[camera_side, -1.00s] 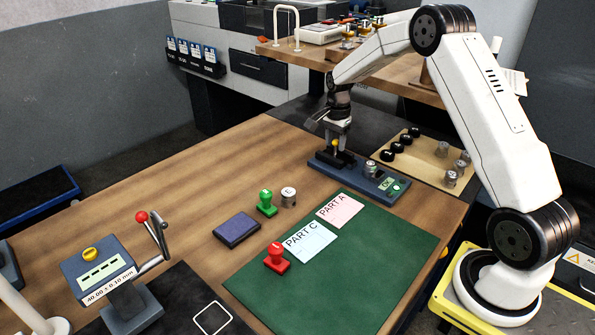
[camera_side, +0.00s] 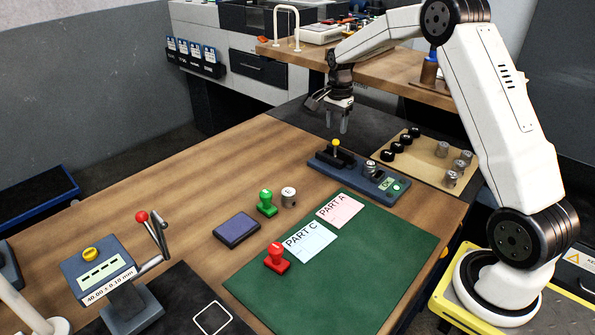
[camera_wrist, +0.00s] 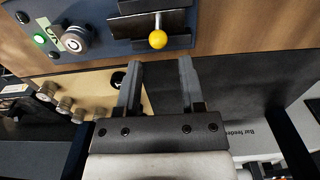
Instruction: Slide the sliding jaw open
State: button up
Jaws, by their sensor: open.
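The sliding jaw (camera_side: 338,157) is a black block with a yellow-knobbed pin on the blue gauge base (camera_side: 378,187). It sits near the left end of the base. A metal cylinder (camera_side: 371,168) stands on the base to its right, apart from the jaw, beside a small green display. My gripper (camera_side: 338,126) is open and empty, above and behind the jaw. In the wrist view the yellow knob (camera_wrist: 158,39) and jaw lie beyond my open fingertips (camera_wrist: 158,64), not touching them.
A tan board (camera_side: 425,160) with black knobs and metal cylinders lies right of the gauge. A green mat (camera_side: 385,245) with two paper cards, green (camera_side: 266,204) and red (camera_side: 277,259) stamps and a dark pad (camera_side: 236,230) are in front. Bare wood lies to the left.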

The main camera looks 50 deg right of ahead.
jog(key=shift+r, duration=1.35)
jog(key=s+a+f+n+t, duration=0.1)
jog(key=s+a+f+n, duration=0.1)
jog(key=s+a+n, duration=0.7)
jog(key=s+a+f+n+t, duration=0.1)
jog(key=s+a+f+n, duration=0.2)
jog(key=s+a+n, duration=0.6)
jog(key=s+a, duration=0.2)
jog(key=a, duration=0.2)
jog(key=shift+s+a+t, duration=0.25)
jog(key=shift+s+t, duration=0.05)
